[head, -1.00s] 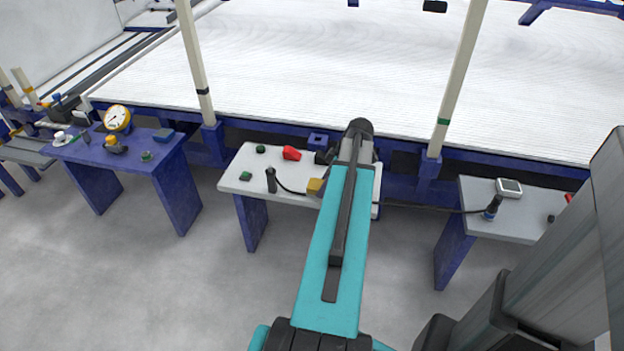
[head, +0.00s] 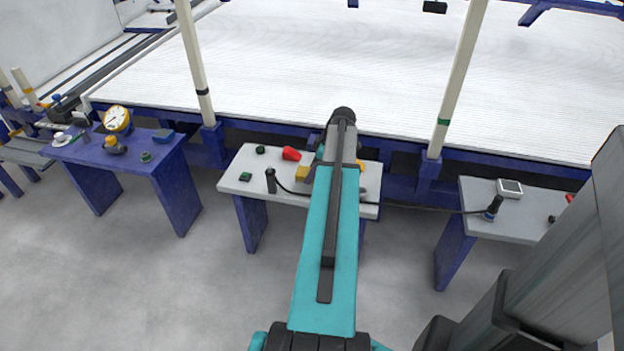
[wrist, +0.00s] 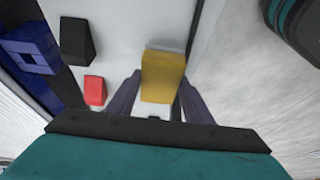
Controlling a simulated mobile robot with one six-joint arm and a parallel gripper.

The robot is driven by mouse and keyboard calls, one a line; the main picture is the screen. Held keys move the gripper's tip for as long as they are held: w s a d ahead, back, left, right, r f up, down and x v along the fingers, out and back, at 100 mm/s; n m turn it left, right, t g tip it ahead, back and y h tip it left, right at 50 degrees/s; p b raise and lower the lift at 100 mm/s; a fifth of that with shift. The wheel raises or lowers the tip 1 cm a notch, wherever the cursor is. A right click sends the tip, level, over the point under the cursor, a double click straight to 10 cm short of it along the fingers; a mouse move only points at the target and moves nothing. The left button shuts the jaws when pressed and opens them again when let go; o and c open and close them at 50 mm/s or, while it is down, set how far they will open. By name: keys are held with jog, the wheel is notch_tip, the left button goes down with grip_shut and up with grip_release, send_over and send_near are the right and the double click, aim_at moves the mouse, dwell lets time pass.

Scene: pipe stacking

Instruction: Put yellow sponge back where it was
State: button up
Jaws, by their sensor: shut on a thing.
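The yellow sponge (wrist: 163,77) sits between the two fingers of my gripper (wrist: 160,90) in the wrist view, and the gripper is shut on it. My gripper's fingers are mostly hidden behind my arm in the head view.
A black handheld tool (head: 271,180) with a cable stands in front. A small green item (head: 245,176) lies at left. An orange-yellow item (head: 360,165) shows right of my arm. The table's front left is partly clear.

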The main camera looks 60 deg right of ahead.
jog(key=shift+f, duration=1.75)
jog(key=shift+f+b, duration=0.15)
jog(key=shift+b, duration=0.2)
jog(key=o, duration=0.9)
jog(key=shift+o, duration=0.2)
jog(key=p+v, duration=0.1)
jog(key=v, duration=1.1)
jog(key=shift+p, duration=0.3)
